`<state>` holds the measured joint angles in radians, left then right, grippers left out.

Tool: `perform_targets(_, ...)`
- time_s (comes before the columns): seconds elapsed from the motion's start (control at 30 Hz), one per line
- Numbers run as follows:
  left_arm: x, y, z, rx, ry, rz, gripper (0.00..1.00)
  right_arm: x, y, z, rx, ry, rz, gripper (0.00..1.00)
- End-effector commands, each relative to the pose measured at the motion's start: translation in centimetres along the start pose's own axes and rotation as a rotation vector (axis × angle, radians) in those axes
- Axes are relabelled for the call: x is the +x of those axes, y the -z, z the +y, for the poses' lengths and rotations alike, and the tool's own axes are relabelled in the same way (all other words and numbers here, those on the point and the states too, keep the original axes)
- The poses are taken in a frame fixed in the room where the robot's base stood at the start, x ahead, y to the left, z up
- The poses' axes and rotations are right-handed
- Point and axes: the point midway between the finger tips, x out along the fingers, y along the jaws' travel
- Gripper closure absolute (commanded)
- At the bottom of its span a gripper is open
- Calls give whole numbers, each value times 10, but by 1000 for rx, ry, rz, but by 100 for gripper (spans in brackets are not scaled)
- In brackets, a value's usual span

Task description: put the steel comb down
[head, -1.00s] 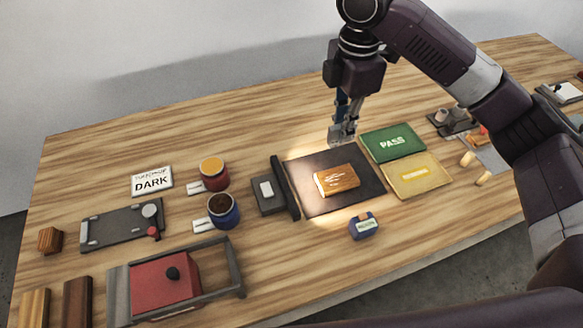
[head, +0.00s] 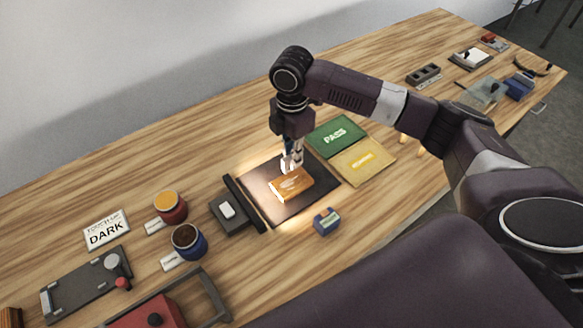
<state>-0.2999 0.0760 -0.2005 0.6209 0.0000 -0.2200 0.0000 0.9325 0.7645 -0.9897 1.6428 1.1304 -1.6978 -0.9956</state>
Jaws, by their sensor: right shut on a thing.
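My right gripper (head: 291,160) is shut on the steel comb, a small pale metallic piece that I can hardly tell apart from the fingers. The gripper points down at the far edge of an orange-brown wooden block (head: 290,187) with pale streaks. The block lies on a dark mat (head: 268,208) under a bright light. I cannot tell whether the comb touches the block. My left gripper is not in view.
A green PASS mat (head: 322,148) and a yellow mat (head: 378,169) lie right of the dark mat. A grey device (head: 229,224) stands left, a blue box (head: 326,222) in front. Red (head: 170,212) and blue (head: 187,245) pots stand further left.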

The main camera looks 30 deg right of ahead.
Motion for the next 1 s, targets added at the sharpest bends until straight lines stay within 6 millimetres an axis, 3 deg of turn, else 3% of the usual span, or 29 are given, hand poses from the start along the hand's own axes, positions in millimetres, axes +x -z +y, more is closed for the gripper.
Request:
perform_targets(0.5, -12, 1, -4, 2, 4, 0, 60, 59, 0, 0, 0, 1, 0, 100)
perform_targets(0.9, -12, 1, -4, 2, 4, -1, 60, 64, 0, 0, -1, 0, 1, 100)
perform_targets(0.93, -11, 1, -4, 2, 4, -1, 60, 64, 0, 0, -1, 0, 0, 86)
perform_targets(1.0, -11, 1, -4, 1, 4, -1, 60, 64, 0, 0, -1, 0, 0, 78)
